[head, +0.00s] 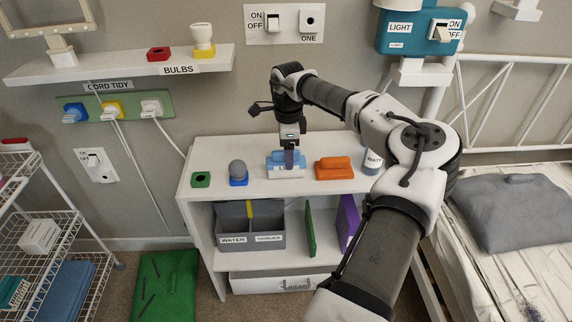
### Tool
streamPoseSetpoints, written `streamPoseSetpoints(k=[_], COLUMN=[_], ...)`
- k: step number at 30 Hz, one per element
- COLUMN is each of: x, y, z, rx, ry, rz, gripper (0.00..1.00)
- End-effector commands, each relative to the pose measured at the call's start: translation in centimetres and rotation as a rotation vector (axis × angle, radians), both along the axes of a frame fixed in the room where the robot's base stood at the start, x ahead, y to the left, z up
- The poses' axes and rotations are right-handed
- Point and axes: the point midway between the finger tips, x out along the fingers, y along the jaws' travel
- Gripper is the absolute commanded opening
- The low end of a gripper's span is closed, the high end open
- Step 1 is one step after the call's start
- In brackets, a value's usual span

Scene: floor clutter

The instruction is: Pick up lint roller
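A white holder (287,172) with a label I cannot fully read stands on top of the white shelf unit, and a blue item lies in it. This blue item (276,158) may be the lint roller, but I cannot tell for sure. My gripper (290,158) points down at the blue item and overlaps it in the picture. Its fingers are small and partly lost against the blue, so I cannot tell whether they are open or shut, or whether they touch it.
A grey ball on a blue base (238,171) and a green block (201,180) stand to the left. A bed (510,240) is right; a wire rack (45,230) is left.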

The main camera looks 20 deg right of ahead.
Motion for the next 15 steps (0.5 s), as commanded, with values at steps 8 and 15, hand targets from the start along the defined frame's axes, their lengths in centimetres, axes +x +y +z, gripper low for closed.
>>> streamPoseSetpoints(k=[8,15], x=[0.4,0.5], y=[0.4,0.4], z=[-3.9,-4.6], rx=[0.002,0.001], ry=[0.003,0.000], rz=[0.000,0.000], gripper=[0.69,0.69])
